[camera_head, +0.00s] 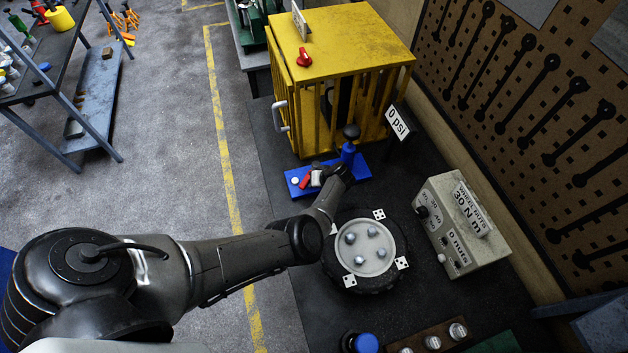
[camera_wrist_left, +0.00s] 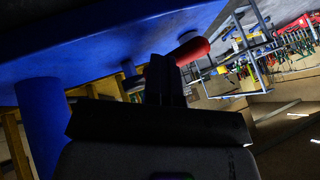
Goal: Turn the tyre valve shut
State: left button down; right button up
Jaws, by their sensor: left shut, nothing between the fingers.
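A blue base plate (camera_head: 352,176) lies on the dark bench in front of the yellow cage. On it are a red handle (camera_head: 304,182), a white round piece and an upright blue cylinder (camera_head: 347,153) topped by a black ball. My left gripper (camera_head: 318,177) is low over the plate, just right of the red handle, partly hidden by my wrist. In the left wrist view its dark fingers (camera_wrist_left: 165,78) are shut and empty, with the red handle (camera_wrist_left: 190,51) close beyond the tips. Contact cannot be told. Another red knob (camera_head: 304,57) sits on the cage top. I cannot tell which red part is the tyre valve.
The yellow cage (camera_head: 345,30) stands behind the plate, with a "0 psi" sign (camera_head: 397,123) at its right. A wheel with a grey hub (camera_head: 371,246) lies beside my forearm. A grey control box (camera_head: 462,226) stands right of it.

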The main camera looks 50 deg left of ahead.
pick_arm(q)
jog(key=shift+s+a+f, duration=0.1)
jog(key=shift+s, duration=0.05)
jog(key=d+f+p+v, duration=0.1)
jog(key=p+v, duration=0.7)
jog(key=v, duration=0.8)
jog(key=shift+d+f, duration=0.3)
jog(key=shift+d, duration=0.35)
